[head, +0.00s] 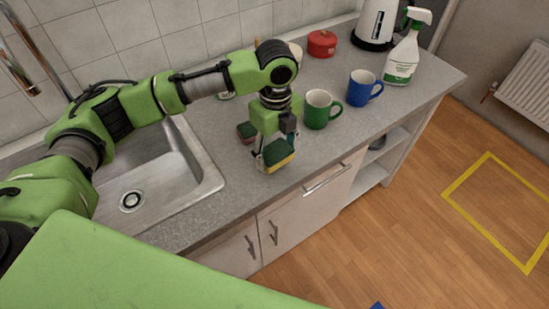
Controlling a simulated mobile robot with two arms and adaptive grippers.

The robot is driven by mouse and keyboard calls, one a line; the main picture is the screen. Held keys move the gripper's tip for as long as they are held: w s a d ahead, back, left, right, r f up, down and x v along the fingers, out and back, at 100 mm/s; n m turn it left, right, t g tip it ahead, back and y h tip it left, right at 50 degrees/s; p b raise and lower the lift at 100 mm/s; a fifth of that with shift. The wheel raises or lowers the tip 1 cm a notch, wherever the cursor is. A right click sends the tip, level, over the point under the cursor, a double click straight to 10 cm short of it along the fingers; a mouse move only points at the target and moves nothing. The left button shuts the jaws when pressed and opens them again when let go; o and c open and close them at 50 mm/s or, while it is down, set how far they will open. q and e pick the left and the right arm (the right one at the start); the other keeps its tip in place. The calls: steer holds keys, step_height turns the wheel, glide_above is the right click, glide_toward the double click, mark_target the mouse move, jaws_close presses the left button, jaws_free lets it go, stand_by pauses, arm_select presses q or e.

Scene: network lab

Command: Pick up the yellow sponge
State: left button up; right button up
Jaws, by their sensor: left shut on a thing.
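The yellow sponge (281,162) has a dark green top layer and sits at the counter's front part, right of the sink. My left gripper (273,154) comes down from above and is shut on it. The fingers partly cover the sponge. I cannot tell whether the sponge touches the counter or is just above it. My right gripper is not in view.
A pink-red sponge (246,131) lies close behind the gripper. A green mug (318,109) and a blue mug (361,89) stand to the right. A spray bottle (402,58), kettle (376,22) and red pot (322,43) stand farther back. The sink (165,160) is left.

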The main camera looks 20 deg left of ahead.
arm_select(q)
steer(key=s+d+r+b, duration=0.2)
steer(key=s+d+r, duration=0.4)
steer(key=s, duration=0.5)
steer(key=shift+s+d+r, duration=0.15)
steer(key=shift+d+r, duration=0.25)
steer(key=shift+r, duration=1)
steer(key=shift+c, duration=0.4)
